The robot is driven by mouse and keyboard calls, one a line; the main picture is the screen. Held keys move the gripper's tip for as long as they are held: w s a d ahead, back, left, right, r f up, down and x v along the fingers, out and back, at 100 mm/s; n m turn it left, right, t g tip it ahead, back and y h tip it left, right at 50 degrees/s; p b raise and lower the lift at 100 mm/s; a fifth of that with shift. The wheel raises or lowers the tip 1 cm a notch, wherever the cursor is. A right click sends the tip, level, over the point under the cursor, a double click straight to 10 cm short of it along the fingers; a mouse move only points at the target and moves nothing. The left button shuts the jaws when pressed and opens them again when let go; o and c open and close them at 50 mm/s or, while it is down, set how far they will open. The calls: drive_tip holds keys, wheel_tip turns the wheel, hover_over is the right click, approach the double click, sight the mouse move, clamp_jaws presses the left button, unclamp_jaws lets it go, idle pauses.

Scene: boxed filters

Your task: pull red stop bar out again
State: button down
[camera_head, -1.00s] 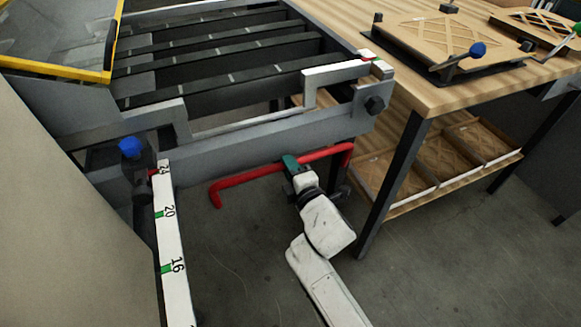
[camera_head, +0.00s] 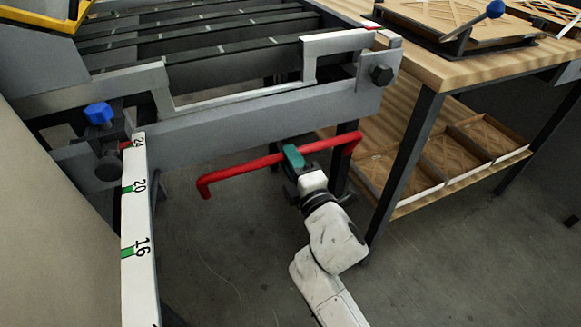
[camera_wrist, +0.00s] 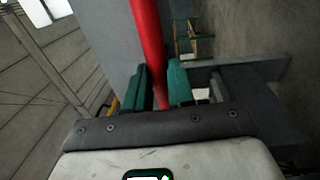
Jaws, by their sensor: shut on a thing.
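The red stop bar (camera_head: 235,174) is a long red rod with a bent end at the left and another bend at the right. It hangs in front of and below the grey front beam of the slatted machine, above the floor. My gripper (camera_head: 292,158) is shut on the bar, right of its middle, with green fingers around it. In the wrist view the bar (camera_wrist: 149,45) runs down between the two green fingers (camera_wrist: 161,88). Where the bar meets any holder is not clear.
The grey machine beam (camera_head: 260,118) lies just above the bar. A wooden table (camera_head: 440,65) with a dark leg (camera_head: 405,165) stands close on the right, with several trays on its lower shelf. A white numbered scale (camera_head: 137,240) stands at left. Floor in front is clear.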

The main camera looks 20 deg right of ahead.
drive_tip(key=shift+s+f+b, duration=0.3)
drive_tip(key=shift+s+f, duration=0.25)
drive_tip(key=shift+f, duration=0.1)
drive_tip(key=c, duration=1)
unclamp_jaws()
drive_tip(key=shift+o, duration=0.2)
drive_tip(key=shift+r, duration=0.1)
drive_tip(key=s+f+b, duration=0.1)
drive_tip(key=s, duration=0.9)
drive_tip(key=shift+s, duration=0.4)
